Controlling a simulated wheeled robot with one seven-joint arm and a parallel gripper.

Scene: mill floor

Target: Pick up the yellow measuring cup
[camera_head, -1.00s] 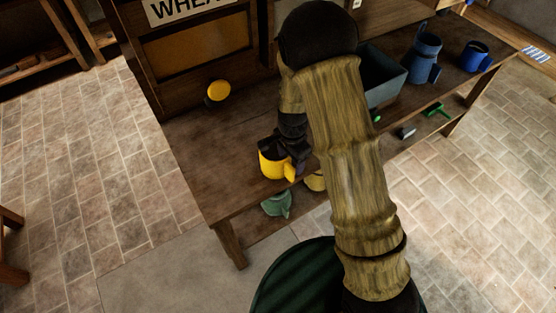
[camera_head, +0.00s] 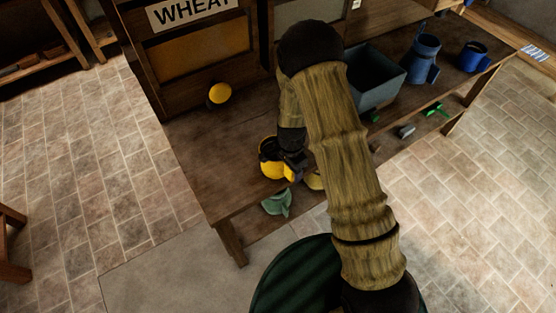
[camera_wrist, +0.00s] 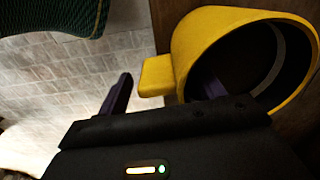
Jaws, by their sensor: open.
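The yellow measuring cup (camera_head: 266,169) stands near the front left edge of the wooden bench, partly hidden by my gripper. In the wrist view its round wall (camera_wrist: 188,45) and dark open mouth face me, with its handle (camera_wrist: 155,76) sticking out to the left. My gripper (camera_head: 293,168) is at the cup's right side in the head view. In the wrist view my gripper (camera_wrist: 165,92) is open: one dark finger is left of the handle, the other overlaps the cup's mouth and seems to reach inside. The handle lies between them; contact cannot be told.
On the bench (camera_head: 205,160), a grey bin (camera_head: 372,88), a blue jug (camera_head: 424,57) and a blue mug (camera_head: 474,57) stand at the right. A round yellow object (camera_head: 219,93) is by the WHEAT panel (camera_head: 190,12). A green piece (camera_head: 278,203) lies below the front edge.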

